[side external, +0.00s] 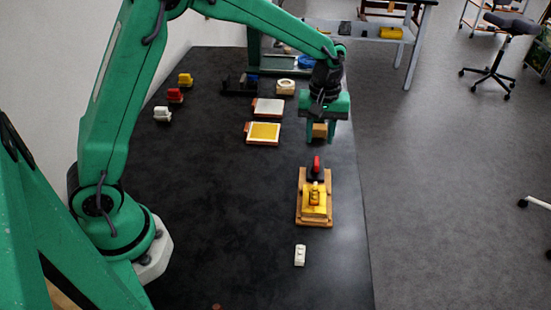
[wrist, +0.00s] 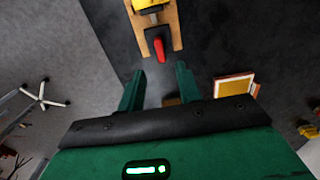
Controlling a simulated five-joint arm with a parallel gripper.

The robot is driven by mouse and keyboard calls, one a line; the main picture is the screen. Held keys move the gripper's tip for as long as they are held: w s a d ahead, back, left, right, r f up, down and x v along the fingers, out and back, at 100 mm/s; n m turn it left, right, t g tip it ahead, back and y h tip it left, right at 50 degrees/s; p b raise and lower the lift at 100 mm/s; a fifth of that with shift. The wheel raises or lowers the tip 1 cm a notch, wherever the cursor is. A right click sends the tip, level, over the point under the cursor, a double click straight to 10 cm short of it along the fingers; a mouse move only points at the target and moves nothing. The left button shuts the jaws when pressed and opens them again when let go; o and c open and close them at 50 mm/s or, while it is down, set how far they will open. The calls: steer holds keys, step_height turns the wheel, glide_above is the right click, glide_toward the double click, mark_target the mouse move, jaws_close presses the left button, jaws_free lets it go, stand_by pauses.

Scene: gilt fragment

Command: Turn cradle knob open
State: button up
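The cradle is a yellow fixture (side external: 313,197) on a wooden base (side external: 300,219), lying on the black table. A red knob (side external: 316,163) stands on a dark mount at the base's far end. In the wrist view the red knob (wrist: 159,50) shows ahead of the fingers, with part of the wooden base (wrist: 174,28) at the top edge. My gripper (side external: 320,141) is above the table beyond the knob, apart from it. Its two fingers are spread in the wrist view (wrist: 158,78), with the knob outside them.
A tan block (side external: 320,131) shows between the fingers in the side view, apparently behind them. A small white piece (side external: 300,255) lies in front of the cradle. Table around the cradle is mostly clear.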

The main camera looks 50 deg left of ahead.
mark_target(317, 161)
steer(key=shift+f, duration=3.85)
jaws_close()
